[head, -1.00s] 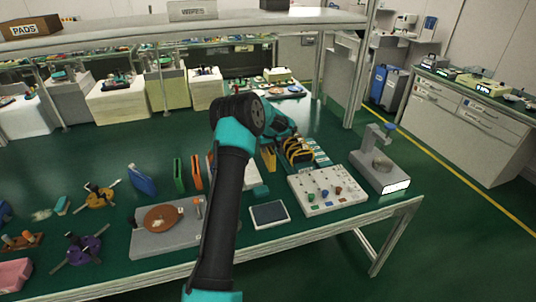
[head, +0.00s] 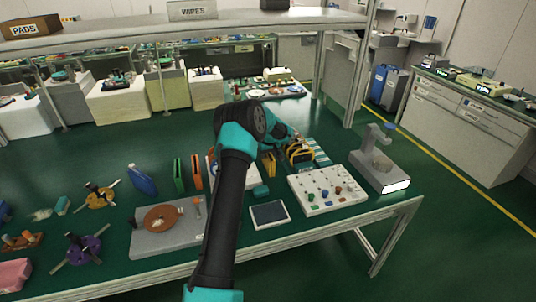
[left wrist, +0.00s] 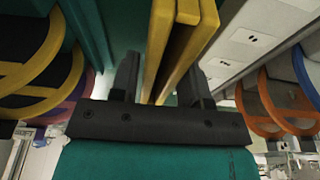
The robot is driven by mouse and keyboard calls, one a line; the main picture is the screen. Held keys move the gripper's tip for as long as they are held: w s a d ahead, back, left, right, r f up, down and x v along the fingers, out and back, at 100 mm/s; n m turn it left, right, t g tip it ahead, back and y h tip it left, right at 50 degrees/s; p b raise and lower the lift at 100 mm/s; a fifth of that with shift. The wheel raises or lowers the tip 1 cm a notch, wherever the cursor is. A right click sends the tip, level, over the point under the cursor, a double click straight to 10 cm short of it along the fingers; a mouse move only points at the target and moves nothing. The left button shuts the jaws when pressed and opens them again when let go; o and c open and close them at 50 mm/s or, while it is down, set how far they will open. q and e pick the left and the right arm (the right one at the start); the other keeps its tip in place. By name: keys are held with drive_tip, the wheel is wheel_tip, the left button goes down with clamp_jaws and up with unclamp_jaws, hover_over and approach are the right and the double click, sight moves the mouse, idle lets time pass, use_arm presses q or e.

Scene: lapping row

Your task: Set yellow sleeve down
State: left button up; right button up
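The yellow sleeve (left wrist: 165,55) is a narrow, two-walled upright piece. In the left wrist view it lies between the two dark fingers of my left gripper (left wrist: 162,78). A narrow gap shows beside the left finger, so the gripper looks open around the sleeve; contact at the right finger is unclear. In the head view my left gripper (head: 295,143) is at the far side of the bench, partly hidden by my own arm, with yellow and black parts (head: 300,155) beside it. Another upright yellow piece (head: 269,164) stands just left. My right gripper is not visible.
A green sleeve (head: 178,175) and an orange sleeve (head: 196,174) stand left of my arm, with a blue piece (head: 142,180) beyond. A white board with coloured knobs (head: 326,190) lies in front, and a grey gauge stand (head: 380,172) is right. Teal strips (head: 320,152) lie behind.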

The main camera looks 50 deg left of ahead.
use_arm(q)
drive_tip(key=shift+o, duration=1.3)
drive_tip(key=v, duration=1.2)
drive_tip(key=shift+r, duration=0.2)
